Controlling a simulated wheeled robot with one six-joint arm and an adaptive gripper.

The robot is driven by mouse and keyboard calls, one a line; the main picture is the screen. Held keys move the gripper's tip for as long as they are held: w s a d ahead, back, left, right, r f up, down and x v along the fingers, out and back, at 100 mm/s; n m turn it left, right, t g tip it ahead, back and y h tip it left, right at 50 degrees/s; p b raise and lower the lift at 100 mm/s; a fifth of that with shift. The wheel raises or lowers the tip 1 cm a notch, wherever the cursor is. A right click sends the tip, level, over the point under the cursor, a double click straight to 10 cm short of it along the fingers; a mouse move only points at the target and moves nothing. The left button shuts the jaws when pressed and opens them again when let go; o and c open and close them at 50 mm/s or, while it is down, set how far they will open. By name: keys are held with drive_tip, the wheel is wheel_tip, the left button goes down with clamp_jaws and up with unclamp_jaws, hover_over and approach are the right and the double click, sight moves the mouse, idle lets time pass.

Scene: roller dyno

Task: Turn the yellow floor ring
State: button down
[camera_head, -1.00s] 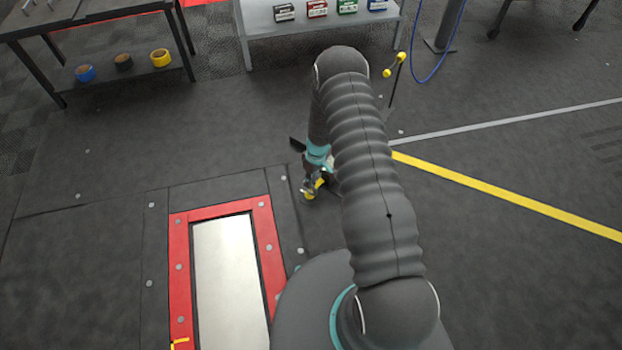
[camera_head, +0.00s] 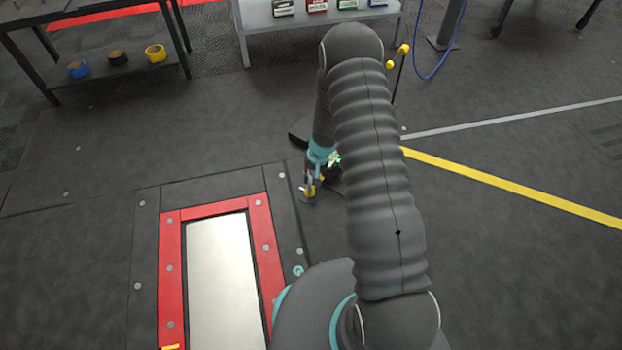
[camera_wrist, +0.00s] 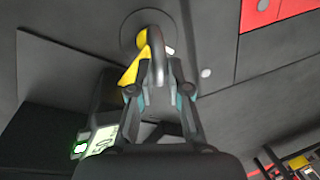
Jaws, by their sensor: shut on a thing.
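The yellow floor ring (camera_wrist: 142,48) shows in the wrist view at the top middle, at a round plate on the dark floor. Its yellow part is partly covered by a grey curved piece and my fingers. My gripper (camera_wrist: 158,80) is shut on it, with the two fingers drawn in on either side. In the head view my gripper (camera_head: 311,183) is low at the floor, right of the red frame, and a small bit of the yellow ring (camera_head: 309,192) shows at its tips.
A red-framed metal plate (camera_head: 170,269) lies in the floor to the left. A dark unit with a lit display (camera_wrist: 101,141) is beside my gripper. A shelf table (camera_head: 110,75) with tape rolls and a grey bench (camera_head: 290,28) stand at the back. Floor at right is open.

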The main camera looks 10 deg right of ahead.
drive_tip(key=m+b, duration=0.1)
drive_tip(key=m, duration=0.2)
drive_tip(key=shift+s+a+f+m+t, duration=0.1)
drive_tip(key=shift+m+t, duration=0.2)
drive_tip(key=shift+m+h+b, duration=0.4)
drive_tip(key=shift+m+b, duration=0.05)
drive_tip(key=shift+m, duration=1.25)
drive_tip(key=shift+t, duration=0.3)
drive_tip(key=c, duration=1.1)
unclamp_jaws()
drive_tip(key=shift+c, duration=0.2)
wheel_tip(320, 180, up, 12)
drive_tip(key=s+d, duration=0.1)
drive_tip(key=shift+s+d, duration=0.25)
drive_tip(key=shift+s, duration=0.05)
